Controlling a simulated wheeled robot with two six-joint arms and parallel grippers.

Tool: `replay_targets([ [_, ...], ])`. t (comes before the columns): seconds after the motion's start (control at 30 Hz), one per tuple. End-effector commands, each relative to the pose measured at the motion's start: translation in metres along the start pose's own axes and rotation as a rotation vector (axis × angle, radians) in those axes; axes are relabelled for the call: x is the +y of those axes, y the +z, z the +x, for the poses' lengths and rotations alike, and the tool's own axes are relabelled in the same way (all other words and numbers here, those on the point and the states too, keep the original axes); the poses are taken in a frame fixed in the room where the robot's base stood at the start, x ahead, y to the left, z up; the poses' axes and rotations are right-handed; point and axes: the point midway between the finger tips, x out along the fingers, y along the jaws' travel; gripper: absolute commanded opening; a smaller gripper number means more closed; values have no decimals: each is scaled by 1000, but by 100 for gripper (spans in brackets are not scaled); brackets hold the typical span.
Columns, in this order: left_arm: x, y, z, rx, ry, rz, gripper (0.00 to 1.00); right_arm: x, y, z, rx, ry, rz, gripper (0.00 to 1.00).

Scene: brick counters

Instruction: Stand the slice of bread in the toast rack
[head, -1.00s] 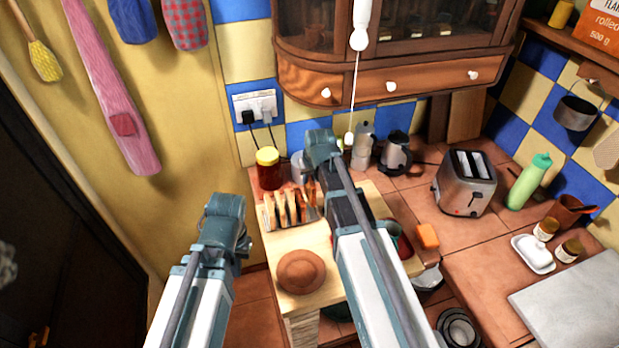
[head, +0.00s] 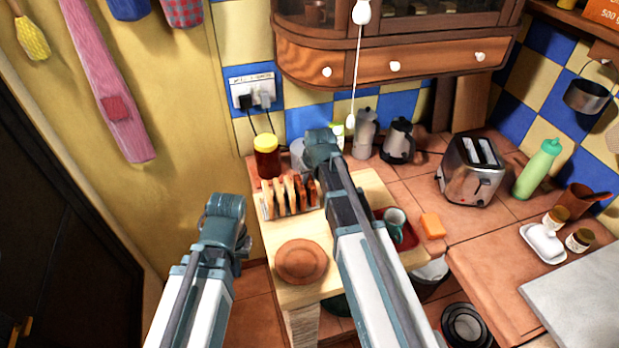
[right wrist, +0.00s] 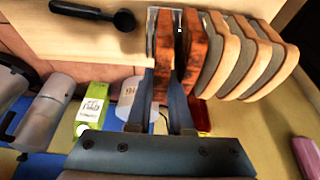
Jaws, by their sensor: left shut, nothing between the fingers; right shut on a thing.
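The toast rack (head: 264,208) stands on the pale wooden board near the back, with several slices upright in it. My right gripper (right wrist: 166,85) is shut on a dark brown slice of bread (right wrist: 164,45), held upright at the rack's end beside its metal wire. Another dark slice (right wrist: 194,48) stands just right of the fingers, then several paler ones. I cannot tell whether the held slice rests on the rack's base. In the head view my right wrist hides the fingers. My left gripper (head: 243,245) is shut and empty, left of the board, apart from the rack.
A brown round plate (head: 301,262) lies in front of the rack. A red-brown jar with a yellow lid (head: 267,157) stands behind it. A teal cup (head: 395,222) and orange sponge (head: 432,226) are right of my right arm. The toaster (head: 470,168) stands further right.

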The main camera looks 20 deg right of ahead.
Motion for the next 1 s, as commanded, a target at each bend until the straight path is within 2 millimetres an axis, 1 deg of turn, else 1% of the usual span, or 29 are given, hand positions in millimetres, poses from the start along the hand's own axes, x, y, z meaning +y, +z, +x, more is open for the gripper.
replay_targets([
  [0.13, 0, 0, 0, 0, 0, 0, 0, 0, 0, 0, 0, 0, 0, 0],
  [0.17, 0, 0, 0, 0, 0, 0, 0, 0, 0, 0, 0, 0, 0, 21],
  [0.3, 0, 0, 0, 0, 0, 0, 0, 0, 0, 0, 0, 0, 0, 46],
  [0.33, 0, 0, 0, 0, 0, 0, 0, 0, 0, 0, 0, 0, 0, 52],
  [0.37, 0, 0, 0, 0, 0, 0, 0, 0, 0, 0, 0, 0, 0, 54],
  [0.6, 0, 0, -1, 0, 0, 0, 0, 0, 0, -1, 0, 0, 0, 54],
  [0.73, 0, 0, -4, 0, 0, 0, 0, 0, 0, -4, 0, 0, 0, 54],
  [0.87, -1, 1, -12, 0, 0, 1, 0, 0, -1, -13, 0, 0, 0, 54],
  [1.0, -3, 2, -28, 0, 0, 1, 0, 0, -1, -30, 0, 0, 0, 54],
])
